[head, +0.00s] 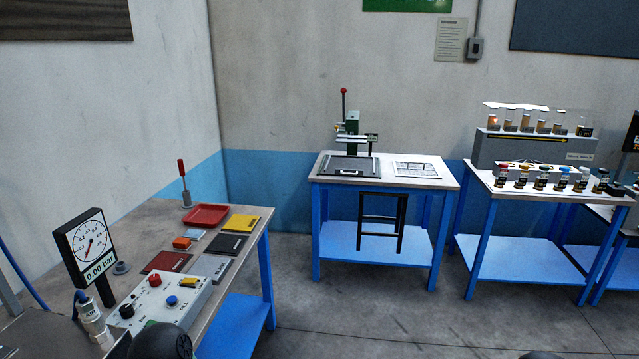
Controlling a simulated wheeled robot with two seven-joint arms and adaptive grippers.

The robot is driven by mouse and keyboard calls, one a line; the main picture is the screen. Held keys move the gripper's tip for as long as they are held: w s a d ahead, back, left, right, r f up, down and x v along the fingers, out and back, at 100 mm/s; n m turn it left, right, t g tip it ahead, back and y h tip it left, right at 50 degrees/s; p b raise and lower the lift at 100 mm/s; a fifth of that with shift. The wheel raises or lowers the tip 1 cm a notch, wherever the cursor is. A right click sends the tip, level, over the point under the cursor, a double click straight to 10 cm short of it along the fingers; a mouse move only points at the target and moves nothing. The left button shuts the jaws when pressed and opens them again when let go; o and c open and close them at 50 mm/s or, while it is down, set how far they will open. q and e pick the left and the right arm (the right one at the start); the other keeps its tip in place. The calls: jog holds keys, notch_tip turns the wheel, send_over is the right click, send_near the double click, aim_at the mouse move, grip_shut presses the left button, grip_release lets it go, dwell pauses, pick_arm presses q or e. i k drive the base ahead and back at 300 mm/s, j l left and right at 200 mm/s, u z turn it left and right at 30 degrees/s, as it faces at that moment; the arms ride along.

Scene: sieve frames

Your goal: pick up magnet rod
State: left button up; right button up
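I cannot tell for sure which thing is the magnet rod. A thin upright rod with a red grip (182,170) stands in a small grey base at the back of the left bench, and it may be a lever. Another upright rod with a red knob (344,95) is part of the green press on the middle table. Neither gripper can be made out. Only dark rounded shapes show at the bottom edge, one at the left and one at the right.
The left bench (155,222) holds a red tray (206,215), several coloured plates, a control box (165,300) and a dial gauge (88,246). The middle table (390,182) bears a green press (353,125); a black stool (382,220) stands before it. A right table (535,198) holds several bottles. Floor between is clear.

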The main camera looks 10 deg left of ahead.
aim_at(180, 162)
jog(key=i+l+u, duration=0.2)
jog(key=i, duration=0.3)
jog(key=i+u, duration=0.15)
jog(key=i, duration=0.35)
jog(key=i+l+u, duration=0.2)
jog(key=i, duration=0.25)
jog(key=u, duration=0.85)
jog(key=i+l, duration=0.05)
jog(key=l, duration=0.05)
